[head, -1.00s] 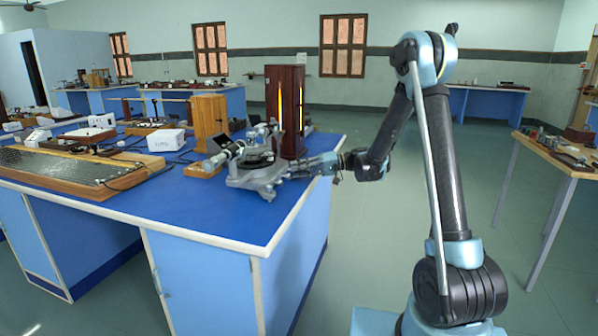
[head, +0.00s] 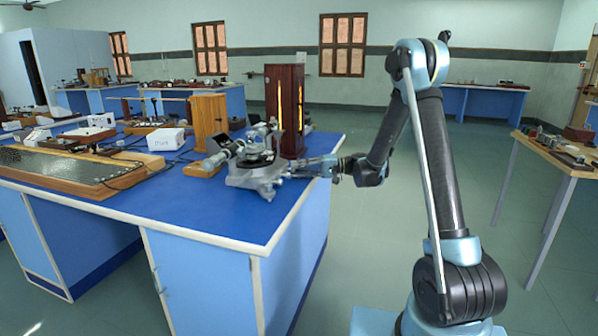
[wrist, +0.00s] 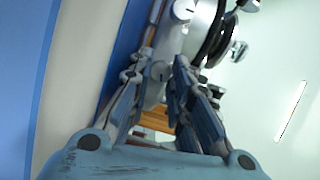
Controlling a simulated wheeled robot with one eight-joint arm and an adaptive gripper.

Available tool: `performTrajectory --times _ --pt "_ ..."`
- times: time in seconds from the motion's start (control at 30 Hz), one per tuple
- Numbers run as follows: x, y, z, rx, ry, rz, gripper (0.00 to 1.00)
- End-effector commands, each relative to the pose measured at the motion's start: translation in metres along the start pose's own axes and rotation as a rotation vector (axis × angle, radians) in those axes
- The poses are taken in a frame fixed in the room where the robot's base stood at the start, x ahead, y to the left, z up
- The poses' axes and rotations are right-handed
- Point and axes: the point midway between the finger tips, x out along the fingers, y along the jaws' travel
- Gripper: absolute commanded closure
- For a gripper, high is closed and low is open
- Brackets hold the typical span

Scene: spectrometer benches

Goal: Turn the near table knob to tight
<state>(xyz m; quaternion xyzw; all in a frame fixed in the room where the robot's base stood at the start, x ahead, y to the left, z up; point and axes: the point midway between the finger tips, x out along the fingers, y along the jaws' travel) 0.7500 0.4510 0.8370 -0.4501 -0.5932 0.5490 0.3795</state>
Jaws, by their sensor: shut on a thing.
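A grey metal spectrometer (head: 258,176) with a round dark table and telescope tubes stands near the right edge of the blue bench. My gripper (head: 290,173) reaches it from the right, low on its side. In the wrist view, my gripper (wrist: 159,68) has its two fingers around a small pale knob (wrist: 159,72) on the spectrometer's body (wrist: 203,30). The fingers are shut on this knob. The knob is too small to make out in the head view, and its marking cannot be read.
A dark wooden lamp housing (head: 285,105) with a lit slit stands close behind the spectrometer. A wooden block (head: 209,118), a white box (head: 166,139) and a long wooden-framed board (head: 65,168) occupy the bench. The bench's front strip (head: 200,215) is clear.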

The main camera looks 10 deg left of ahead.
Motion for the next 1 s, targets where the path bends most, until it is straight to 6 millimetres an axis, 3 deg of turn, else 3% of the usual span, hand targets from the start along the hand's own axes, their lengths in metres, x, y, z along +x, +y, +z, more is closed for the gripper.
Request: performTrajectory --times 0.03,0.07,0.13,0.17,0.57,1.0 --pt "-0.0015 0.0021 -0.0016 0.0 0.004 0.006 1.0" --pt "-0.0015 0.0021 -0.0016 -0.001 0.004 0.006 0.79" --pt "-0.0013 0.0021 -0.0014 -0.001 0.004 0.006 0.63" --pt "-0.0012 0.0019 -0.0013 -0.001 0.003 0.005 0.61" --pt "0.0001 0.0007 0.0009 -0.035 -0.001 0.02 0.61" --pt "0.0005 -0.0044 0.0016 -0.387 -0.001 0.163 0.61"
